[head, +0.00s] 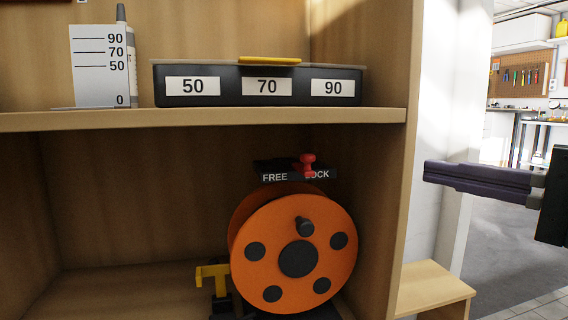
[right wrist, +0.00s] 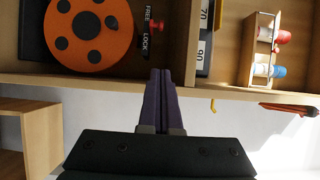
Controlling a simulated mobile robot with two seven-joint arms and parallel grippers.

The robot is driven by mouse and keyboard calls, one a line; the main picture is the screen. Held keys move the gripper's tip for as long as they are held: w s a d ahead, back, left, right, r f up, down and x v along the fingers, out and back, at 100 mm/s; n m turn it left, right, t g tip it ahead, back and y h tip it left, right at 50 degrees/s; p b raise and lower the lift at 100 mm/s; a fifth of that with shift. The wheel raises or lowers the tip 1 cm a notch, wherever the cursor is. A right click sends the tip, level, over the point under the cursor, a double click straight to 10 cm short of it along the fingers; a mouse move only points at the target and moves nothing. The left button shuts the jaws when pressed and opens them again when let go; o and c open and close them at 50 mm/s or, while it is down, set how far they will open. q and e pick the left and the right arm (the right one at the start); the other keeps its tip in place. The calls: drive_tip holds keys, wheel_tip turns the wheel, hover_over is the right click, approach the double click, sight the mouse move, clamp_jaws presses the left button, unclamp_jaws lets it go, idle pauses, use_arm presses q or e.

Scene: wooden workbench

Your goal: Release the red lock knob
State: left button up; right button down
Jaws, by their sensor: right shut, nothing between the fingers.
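The red lock knob (head: 307,163) stands on a black plate (head: 290,175) marked FREE and LOCK, at the LOCK side. It sits above an orange reel (head: 268,238) in the lower shelf space. My right gripper (head: 430,172) is to the right of the shelf's side wall in the head view, apart from the knob. Its dark purple fingers (right wrist: 161,75) are together and empty in the right wrist view. My left gripper is not in view.
A black box (head: 260,102) labelled 50, 70, 90 and a white scale card (head: 97,80) stand on the upper shelf. The shelf's right side wall (head: 375,200) is near my right gripper. A yellow bracket (head: 211,274) is left of the reel.

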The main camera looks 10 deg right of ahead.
approach(303, 162)
drive_tip(key=w+d, duration=0.4)
drive_tip(key=w, duration=0.1)
drive_tip(key=a, duration=0.1)
drive_tip(key=w+a, duration=0.1)
drive_tip(key=a, duration=0.2)
drive_tip(key=shift+w+a+r, duration=0.25)
drive_tip(key=shift+a+r, duration=0.05)
drive_tip(key=shift+a, duration=0.05)
